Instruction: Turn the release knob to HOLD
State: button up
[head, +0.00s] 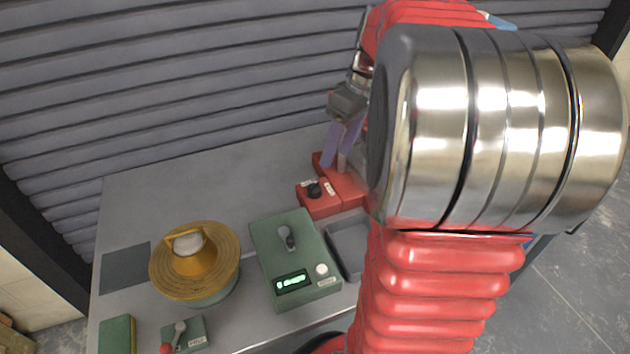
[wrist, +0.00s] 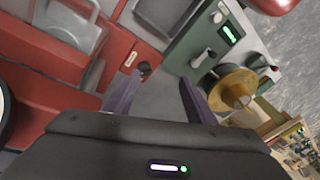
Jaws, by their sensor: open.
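A red box (head: 320,207) stands near the back of the table, with a small black knob (head: 314,191) and pale labels beside it. The label lettering is too small to read, and I cannot tell the knob's setting. In the wrist view the knob (wrist: 144,68) shows just beyond the left fingertip. My gripper (head: 338,156) is above and behind the knob in the head view, its purple fingers apart and pointing down. The wrist view shows my gripper (wrist: 160,79) with nothing between its fingers. Part of the red unit is hidden behind my arm in the head view.
A green box (head: 266,262) with a grey lever, lit display and white button stands in front. A grey tray (head: 336,234) sits beside it. An orange disc with a cone (head: 164,268) and a small green lever box (head: 198,326) are to the left. The back left table is clear.

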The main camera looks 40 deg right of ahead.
aim_at(313, 185)
jog(key=w+a+f+m+g+h, duration=0.1)
jog(key=w+f+m+h, duration=0.1)
jog(key=w+m, duration=0.4)
jog(key=shift+w, duration=0.75)
notch_tip(313, 185, down, 14)
jog(key=shift+r, duration=0.1)
dwell(0.4)
jog(key=shift+c, duration=0.4)
